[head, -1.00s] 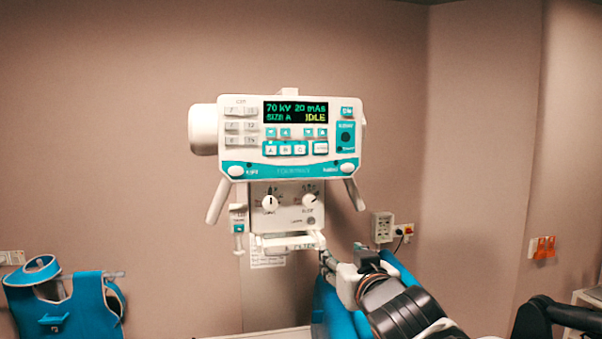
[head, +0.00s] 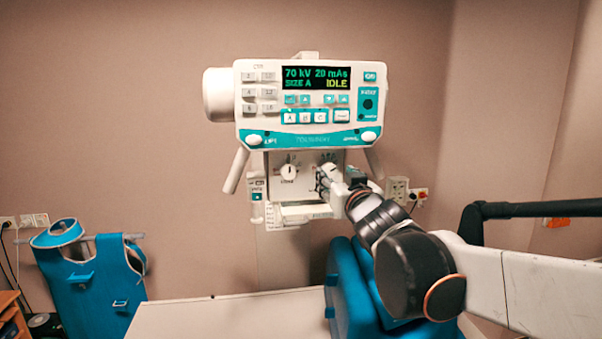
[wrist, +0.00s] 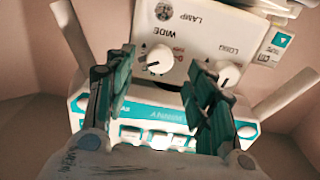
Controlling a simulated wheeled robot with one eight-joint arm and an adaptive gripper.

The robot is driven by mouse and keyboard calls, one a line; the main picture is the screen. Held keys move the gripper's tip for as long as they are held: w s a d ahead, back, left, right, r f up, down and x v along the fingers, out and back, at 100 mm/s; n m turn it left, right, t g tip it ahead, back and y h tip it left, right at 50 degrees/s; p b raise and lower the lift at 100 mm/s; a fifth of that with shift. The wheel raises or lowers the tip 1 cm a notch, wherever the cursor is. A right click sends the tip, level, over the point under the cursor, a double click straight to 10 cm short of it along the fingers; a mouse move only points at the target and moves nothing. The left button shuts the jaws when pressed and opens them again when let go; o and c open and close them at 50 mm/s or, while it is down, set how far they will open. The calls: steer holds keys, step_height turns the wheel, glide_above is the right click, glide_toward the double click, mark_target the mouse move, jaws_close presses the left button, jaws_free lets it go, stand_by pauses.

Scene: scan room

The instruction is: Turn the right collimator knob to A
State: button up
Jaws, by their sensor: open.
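The right collimator knob is a white round knob on the white collimator panel (head: 307,189), below the console. In the head view my gripper (head: 323,181) is at the panel's right side and largely covers this knob. The wrist view shows the panel upside down. There the right knob (wrist: 160,57), by the word WIDE, lies between my open teal-and-black fingertips (wrist: 160,66). I cannot tell whether they touch it. Its setting is too small to read. The left knob (head: 289,171), by the word LONG, also shows in the wrist view (wrist: 229,73), just beyond one finger.
The console (head: 305,105) above reads 70 kV, 20 mAs, SIZE A, IDLE. Its handles slant down beside the panel. A light table top (head: 230,312) and a blue padded seat (head: 350,275) are below. A blue apron (head: 95,280) hangs at left.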

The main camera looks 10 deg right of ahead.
mark_target(330, 172)
steer(key=shift+w, duration=2.75)
steer(key=c, duration=1.1)
